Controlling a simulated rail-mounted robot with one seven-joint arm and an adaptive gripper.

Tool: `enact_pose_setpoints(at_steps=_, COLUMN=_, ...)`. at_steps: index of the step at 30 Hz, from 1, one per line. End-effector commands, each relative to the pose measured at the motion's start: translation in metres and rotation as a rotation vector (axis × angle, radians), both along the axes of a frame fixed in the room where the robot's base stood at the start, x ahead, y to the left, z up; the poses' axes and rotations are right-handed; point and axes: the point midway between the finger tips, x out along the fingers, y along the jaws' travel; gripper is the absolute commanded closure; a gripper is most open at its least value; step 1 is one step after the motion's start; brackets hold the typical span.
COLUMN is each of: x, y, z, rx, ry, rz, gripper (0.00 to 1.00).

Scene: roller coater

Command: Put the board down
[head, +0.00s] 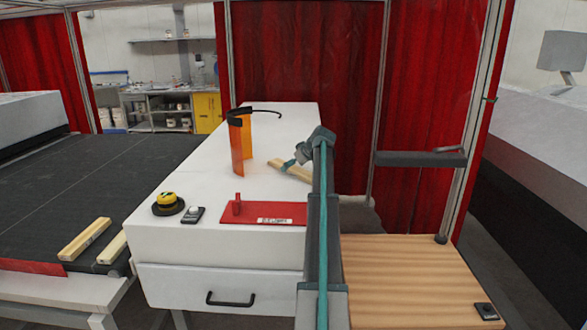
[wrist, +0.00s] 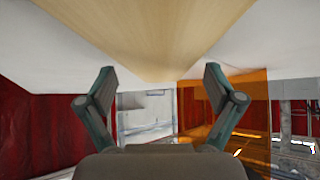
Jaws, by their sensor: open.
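A light wooden board (head: 289,171) lies on the white cabinet top (head: 185,182), towards its right side, partly hidden by my arm. In the wrist view the same board (wrist: 145,35) fills the top middle, with the white surface on both sides of it. My gripper (wrist: 159,75) is open, its two fingers spread apart with the board's near end between or just beyond them. I cannot tell whether a finger touches it. In the head view my gripper (head: 297,160) is at the board's right part, low over the cabinet. Two more boards (head: 84,239) (head: 112,247) lie on the dark conveyor at left.
An orange face shield (head: 240,145) stands just left of the board. A wooden tabletop (head: 410,285) is at right. Red curtains (head: 300,60) hang behind.

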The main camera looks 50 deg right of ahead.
Motion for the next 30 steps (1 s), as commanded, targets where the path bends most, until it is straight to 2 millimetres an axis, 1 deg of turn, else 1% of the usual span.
enact_pose_setpoints(at_steps=5, x=0.0003, y=-0.0001, z=-0.0013, rx=0.0, ry=0.0, rz=0.0, gripper=0.08)
enact_pose_setpoints(at_steps=6, x=0.0003, y=-0.0001, z=-0.0013, rx=0.0, ry=0.0, rz=0.0, gripper=0.1)
enact_pose_setpoints(at_steps=11, x=0.0001, y=-0.0001, z=-0.0012, rx=0.0, ry=0.0, rz=0.0, gripper=0.37)
enact_pose_setpoints(at_steps=18, x=0.0, y=-0.0002, z=-0.0011, rx=0.0, ry=0.0, rz=0.0, gripper=0.77)
enact_pose_setpoints(at_steps=19, x=0.0001, y=-0.0002, z=-0.0007, rx=0.0, ry=0.0, rz=0.0, gripper=0.78)
enact_pose_setpoints(at_steps=20, x=0.0001, y=-0.0002, z=-0.0007, rx=0.0, ry=0.0, rz=0.0, gripper=0.84)
enact_pose_setpoints(at_steps=30, x=0.0003, y=-0.0006, z=0.0022, rx=0.0, ry=-0.001, rz=0.0, gripper=0.84)
